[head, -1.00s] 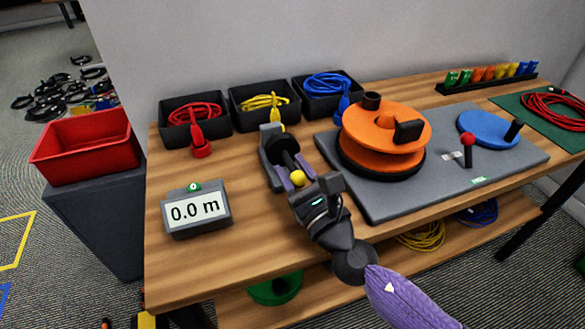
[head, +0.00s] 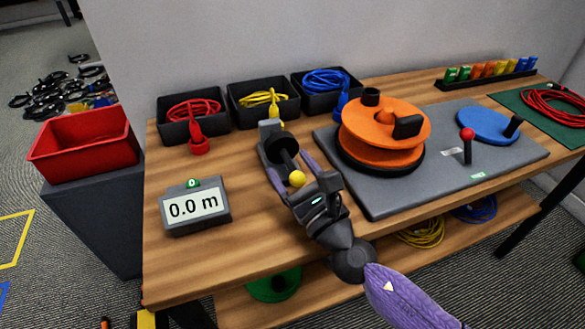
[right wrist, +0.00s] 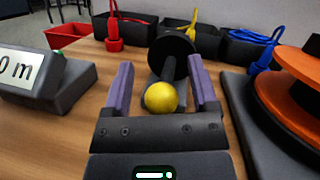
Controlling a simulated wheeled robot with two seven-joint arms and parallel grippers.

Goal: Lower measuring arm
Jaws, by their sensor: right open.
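The measuring arm is a black lever with a black wheel (head: 282,147) and a yellow ball knob (head: 297,179) at its near end. It sits on a dark grey measuring unit (head: 270,130) on the table. My right gripper (head: 291,168) is open, with its purple fingers on either side of the lever near the ball. In the right wrist view the yellow ball (right wrist: 161,97) lies between the spread fingers (right wrist: 160,70), with a gap on each side. The wheel (right wrist: 172,52) is beyond it. The display (head: 195,207) reads 0.0 m. My left gripper is not in view.
Black bins of red (head: 193,113), yellow (head: 263,103) and blue (head: 327,88) cable stand behind. An orange reel (head: 385,128) stands on a grey plate (head: 385,205) to the right, with a red-knobbed lever (head: 467,148). A red bin (head: 85,143) is at left.

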